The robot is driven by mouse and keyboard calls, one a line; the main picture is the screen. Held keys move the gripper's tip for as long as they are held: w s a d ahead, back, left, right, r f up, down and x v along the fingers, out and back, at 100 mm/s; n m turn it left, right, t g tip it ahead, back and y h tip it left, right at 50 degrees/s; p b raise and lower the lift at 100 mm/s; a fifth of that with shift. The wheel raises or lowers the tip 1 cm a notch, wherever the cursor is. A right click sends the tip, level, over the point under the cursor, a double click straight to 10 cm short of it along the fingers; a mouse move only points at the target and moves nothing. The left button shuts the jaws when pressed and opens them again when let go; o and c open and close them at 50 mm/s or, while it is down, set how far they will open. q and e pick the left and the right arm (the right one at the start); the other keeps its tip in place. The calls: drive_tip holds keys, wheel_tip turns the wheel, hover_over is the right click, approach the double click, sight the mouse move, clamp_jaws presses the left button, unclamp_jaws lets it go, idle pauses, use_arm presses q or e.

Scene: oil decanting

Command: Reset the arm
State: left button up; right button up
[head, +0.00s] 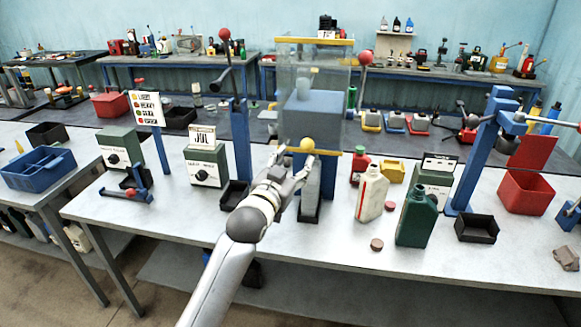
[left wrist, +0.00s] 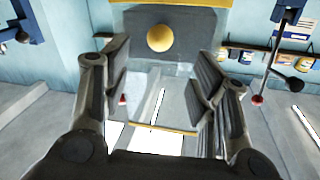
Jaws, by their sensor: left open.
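My left gripper (head: 291,164) reaches in over the middle of the grey workbench (head: 330,228). Its fingers are apart in the left wrist view (left wrist: 165,68), with nothing between the pads. A yellow ball (head: 307,145) on the front of a tall machine with a clear case (head: 312,110) is close beyond the fingertips. The ball also shows in the left wrist view (left wrist: 160,38), above the gap between the fingers. I cannot tell whether a finger touches the machine. My right gripper does not show.
A cream bottle (head: 371,195), a green jug (head: 416,218) and a red bottle (head: 360,166) stand right of my gripper. A black tray (head: 476,229) and a red bin (head: 525,192) are farther right. A blue stand (head: 240,140) with a red-knobbed lever rises left.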

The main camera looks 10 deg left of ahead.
use_arm(q)
drive_tip(key=shift+s+a, duration=0.1)
drive_tip(key=shift+s, duration=0.55)
drive_tip(key=s+a+f+g+y+b, duration=0.1)
drive_tip(key=s+f+g+b, duration=0.15)
drive_tip(key=f, duration=1.65)
drive_tip(key=s+a+f+g+b, duration=0.1)
drive_tip(key=s+f+g, duration=0.3)
drive_tip(key=f, duration=1.5)
drive_tip(key=s+a+f+n+g+y+b, duration=0.1)
drive_tip(key=s+f+g, duration=0.1)
drive_tip(key=s+f, duration=0.7)
drive_tip(key=s+a+f+g, duration=0.2)
drive_tip(key=s+f, duration=0.5)
drive_tip(key=f, duration=0.5)
drive_tip(key=s+a+f+g+b, duration=0.1)
drive_tip(key=s+f, duration=0.5)
drive_tip(key=s, duration=0.6)
drive_tip(key=s+a+f+g+b, duration=0.1)
drive_tip(key=s+f+g, duration=0.2)
drive_tip(key=s, duration=1)
drive_tip(key=s+a+f+g+b, duration=0.1)
drive_tip(key=s+f+g, duration=0.1)
drive_tip(key=s+f, duration=0.7)
drive_tip(key=s, duration=0.3)
drive_tip(key=shift+s+a+f+n+y, duration=0.15)
drive_tip(key=shift+s+a+n+y, duration=0.15)
drive_tip(key=shift+y, duration=0.1)
